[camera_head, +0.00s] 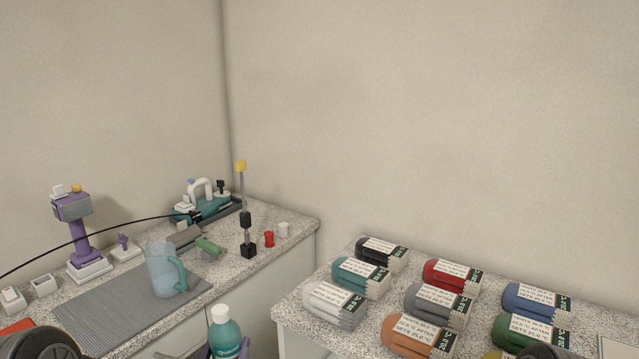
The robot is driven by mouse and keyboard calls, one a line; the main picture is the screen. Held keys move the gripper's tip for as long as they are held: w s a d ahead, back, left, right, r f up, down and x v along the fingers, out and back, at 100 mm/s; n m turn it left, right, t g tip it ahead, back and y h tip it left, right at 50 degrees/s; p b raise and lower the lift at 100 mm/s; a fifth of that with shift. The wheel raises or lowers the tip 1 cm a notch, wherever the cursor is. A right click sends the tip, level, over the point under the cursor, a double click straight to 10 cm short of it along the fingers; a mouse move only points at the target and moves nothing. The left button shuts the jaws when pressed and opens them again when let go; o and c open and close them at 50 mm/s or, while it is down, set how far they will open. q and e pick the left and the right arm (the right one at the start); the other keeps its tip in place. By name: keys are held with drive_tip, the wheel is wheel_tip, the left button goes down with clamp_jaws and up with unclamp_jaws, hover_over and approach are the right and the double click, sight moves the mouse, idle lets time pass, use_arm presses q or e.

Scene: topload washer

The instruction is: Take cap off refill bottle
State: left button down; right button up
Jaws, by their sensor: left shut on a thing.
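The refill bottle (226,337) is teal with a dark label and shows at the bottom edge, left of centre. Its white cap (220,314) sits on top of it. The bottle stands roughly upright, and its lower part is cut off by the picture edge. My left gripper (224,351) is shut on the bottle, low on its body; only purple parts of it show at the sides. My right gripper is not in view.
A left counter holds a grey ribbed mat (115,312), a clear blue jug (163,270), a purple device (77,230), a black stand (248,243) and a red container (269,239). A right counter holds several rolled, labelled cloths (335,306). A gap separates the counters.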

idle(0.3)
use_arm(q)
drive_tip(key=s+d+f+m+g+h, duration=0.2)
drive_tip(key=s+d+f+m+h, duration=0.1)
drive_tip(key=d, duration=0.4)
drive_tip(key=s+d+f+m+g+h, duration=0.2)
drive_tip(key=s+d+f+m+h, duration=0.1)
drive_tip(key=s+d+m+h, duration=0.2)
drive_tip(key=s+d+h, duration=0.2)
drive_tip(key=d+h, duration=0.1)
drive_tip(key=shift+s+d+f+h, duration=0.2)
drive_tip(key=shift+s+f+h, duration=0.05)
drive_tip(key=shift+f+h, duration=0.1)
